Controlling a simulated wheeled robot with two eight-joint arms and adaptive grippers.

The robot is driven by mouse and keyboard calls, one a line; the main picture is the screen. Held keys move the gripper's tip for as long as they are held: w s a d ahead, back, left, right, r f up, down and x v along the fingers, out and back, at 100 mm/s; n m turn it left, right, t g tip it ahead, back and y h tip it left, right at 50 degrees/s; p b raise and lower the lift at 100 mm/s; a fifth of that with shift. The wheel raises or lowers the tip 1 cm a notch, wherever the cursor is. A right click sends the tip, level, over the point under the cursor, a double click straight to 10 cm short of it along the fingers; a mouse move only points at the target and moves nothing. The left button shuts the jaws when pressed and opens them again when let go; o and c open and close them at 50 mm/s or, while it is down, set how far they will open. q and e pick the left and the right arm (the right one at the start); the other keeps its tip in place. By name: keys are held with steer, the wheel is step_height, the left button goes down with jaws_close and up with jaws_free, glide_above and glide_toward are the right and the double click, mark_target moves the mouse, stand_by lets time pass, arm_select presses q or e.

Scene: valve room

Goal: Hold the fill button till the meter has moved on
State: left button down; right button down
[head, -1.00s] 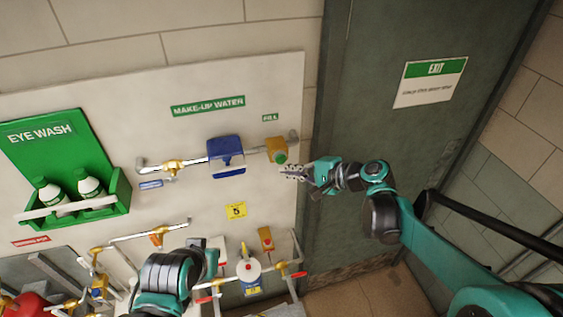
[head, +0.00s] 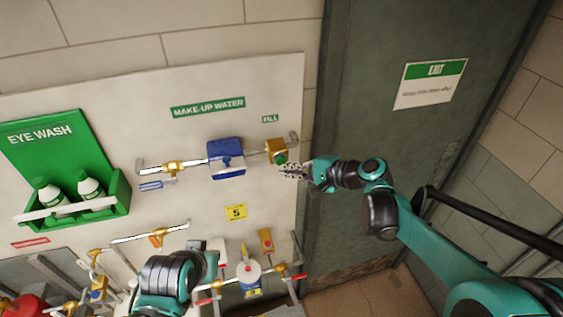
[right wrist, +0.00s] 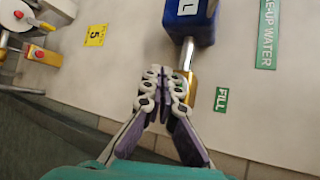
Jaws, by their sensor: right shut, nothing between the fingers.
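The fill button is a green cap (head: 281,158) on a brass body (head: 275,146) on the wall panel. The brass body also shows in the right wrist view (right wrist: 188,88), partly behind my fingers; the button is hidden there. The meter is a blue box (head: 226,150) to its left, joined by a pipe; its reading is not legible. My right gripper (head: 284,168) is shut and empty, its fingertips close beside the green button; I cannot tell whether they touch. The fingers also show in the right wrist view (right wrist: 162,74). My left gripper (head: 206,251) is low, its jaws unclear.
The green FILL sign (head: 270,119) sits above the button. A yellow tag (head: 236,212) is below the meter. Several pipes and valves, including a white-topped device (head: 249,272), stand low on the panel. A grey exit door (head: 360,100) lies to the right.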

steer(key=shift+w, duration=0.1)
stand_by(0.6)
steer(key=shift+w+a, duration=0.1)
steer(key=shift+w, duration=0.25)
steer(key=shift+w+a+b, duration=0.2)
steer(key=shift+w+b, duration=0.15)
steer(key=shift+w, duration=0.15)
stand_by(0.7)
steer(key=shift+s, duration=0.15)
stand_by(0.7)
steer(key=shift+s+d, duration=0.3)
steer(key=shift+s, duration=0.5)
steer(key=s, duration=0.1)
steer(key=s+d, duration=0.1)
steer(key=s, duration=0.2)
steer(key=shift+s+d, duration=0.3)
steer(key=shift+s, duration=0.05)
